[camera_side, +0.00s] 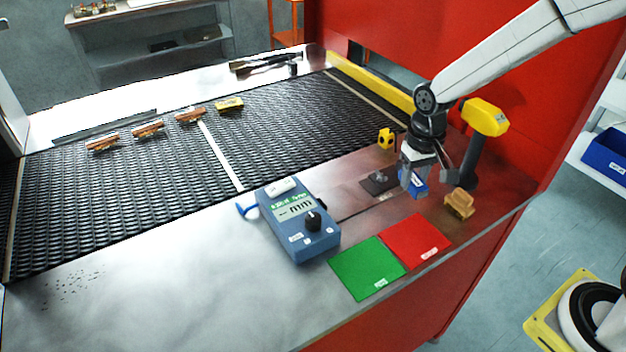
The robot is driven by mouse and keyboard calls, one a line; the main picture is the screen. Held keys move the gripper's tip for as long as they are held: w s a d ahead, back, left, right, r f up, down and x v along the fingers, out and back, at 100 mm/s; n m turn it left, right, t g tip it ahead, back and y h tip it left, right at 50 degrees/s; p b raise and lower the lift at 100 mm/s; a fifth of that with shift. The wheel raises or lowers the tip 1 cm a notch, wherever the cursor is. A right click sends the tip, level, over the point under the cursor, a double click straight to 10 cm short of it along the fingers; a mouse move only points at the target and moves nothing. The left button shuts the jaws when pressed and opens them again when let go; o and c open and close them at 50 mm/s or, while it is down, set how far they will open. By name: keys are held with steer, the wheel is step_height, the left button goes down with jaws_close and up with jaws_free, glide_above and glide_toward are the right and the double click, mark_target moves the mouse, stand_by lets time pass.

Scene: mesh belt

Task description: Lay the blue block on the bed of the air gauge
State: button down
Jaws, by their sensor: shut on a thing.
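My gripper (413,186) is shut on the blue block (418,183), which has a pale label and is partly hidden by the fingers. It is at the right part of the metal table, right of a small dark plate (375,184) with a light metal piece on it. A blue instrument with a display and black knob (296,226) stands left of it, likely the air gauge. Whether the dark plate is its bed, I cannot tell. Whether the block touches the table is unclear.
A green mat (366,268) and a red mat (415,240) lie in front. A tan block (459,204), a yellow-headed tool (484,118) and a small yellow item (386,139) are near my gripper. Several copper-coloured parts (148,129) lie on the mesh belt (130,190).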

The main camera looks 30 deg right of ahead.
steer(key=a+r+m, duration=0.1)
steer(key=m, duration=0.1)
steer(key=shift+s+a+r+m, duration=0.35)
steer(key=shift+m, duration=0.05)
steer(key=s+a+r+m, duration=0.4)
steer(key=a+r+m, duration=0.2)
steer(key=m, duration=0.6)
steer(key=shift+s+r+m, duration=0.15)
steer(key=shift+s+m, duration=0.2)
steer(key=shift+m, duration=0.05)
steer(key=shift+w, duration=0.1)
steer(key=w+a+f, duration=0.1)
steer(key=w+f, duration=0.1)
steer(key=w, duration=0.2)
steer(key=w+f, duration=0.3)
steer(key=w, duration=0.1)
steer(key=w+a+f, duration=0.1)
steer(key=w+f, duration=0.2)
steer(key=w, duration=0.1)
steer(key=shift+w+a+f, duration=0.1)
steer(key=shift+a+f, duration=0.1)
steer(key=shift+a, duration=0.1)
steer(key=shift+w+a+f, duration=0.1)
steer(key=shift+w+f, duration=0.35)
